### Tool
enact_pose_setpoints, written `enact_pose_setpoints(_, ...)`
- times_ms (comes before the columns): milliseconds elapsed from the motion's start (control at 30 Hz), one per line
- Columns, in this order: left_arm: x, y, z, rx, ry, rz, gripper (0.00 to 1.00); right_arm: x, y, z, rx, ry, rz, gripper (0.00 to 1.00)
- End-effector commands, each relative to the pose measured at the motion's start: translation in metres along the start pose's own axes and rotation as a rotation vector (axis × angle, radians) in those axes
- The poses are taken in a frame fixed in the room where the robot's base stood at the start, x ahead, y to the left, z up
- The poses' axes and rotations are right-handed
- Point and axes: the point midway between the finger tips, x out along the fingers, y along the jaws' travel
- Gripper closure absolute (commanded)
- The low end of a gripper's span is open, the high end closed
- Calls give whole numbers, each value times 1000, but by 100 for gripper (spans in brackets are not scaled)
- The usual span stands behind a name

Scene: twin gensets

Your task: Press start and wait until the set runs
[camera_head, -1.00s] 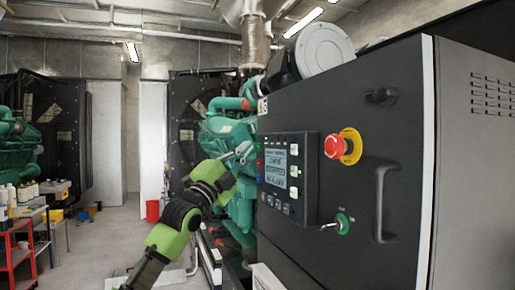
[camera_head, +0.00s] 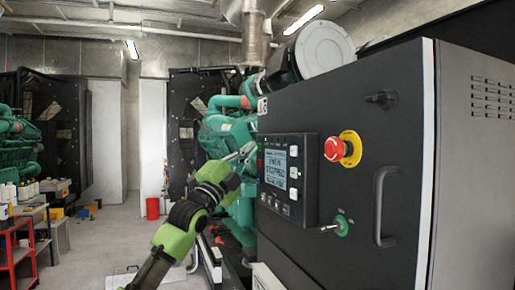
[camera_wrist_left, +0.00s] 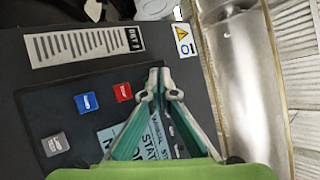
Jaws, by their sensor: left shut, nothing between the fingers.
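The control panel (camera_head: 308,210) is on the dark cabinet front. Its lit screen (camera_head: 275,170) has a line that looks like "STOPPED", with small buttons beside it. In the left wrist view, a red button (camera_wrist_left: 122,92), a blue button (camera_wrist_left: 86,103) and a grey button (camera_wrist_left: 55,143) show near part of the screen (camera_wrist_left: 115,133). My left gripper (camera_head: 250,148) is shut and empty, its tips by the panel's upper left edge. In the wrist view its tips (camera_wrist_left: 160,78) show right of the red button; I cannot tell whether they touch the panel. My right gripper is out of view.
A red emergency stop (camera_head: 336,149) on a yellow base, a green key switch (camera_head: 342,225) and a handle (camera_head: 383,205) stick out of the cabinet. Green engine parts (camera_head: 240,207) stand behind my left arm.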

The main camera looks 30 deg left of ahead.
Motion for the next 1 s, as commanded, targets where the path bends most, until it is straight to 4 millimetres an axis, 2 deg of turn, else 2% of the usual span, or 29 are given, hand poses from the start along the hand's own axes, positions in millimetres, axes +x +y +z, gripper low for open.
enact_pose_setpoints(600, 3, 3, -3, -1, 0, 1, 100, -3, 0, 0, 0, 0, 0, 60)
enact_pose_setpoints(1000, -9, -6, 6, 0, 1, 1, 100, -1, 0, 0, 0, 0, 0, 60)
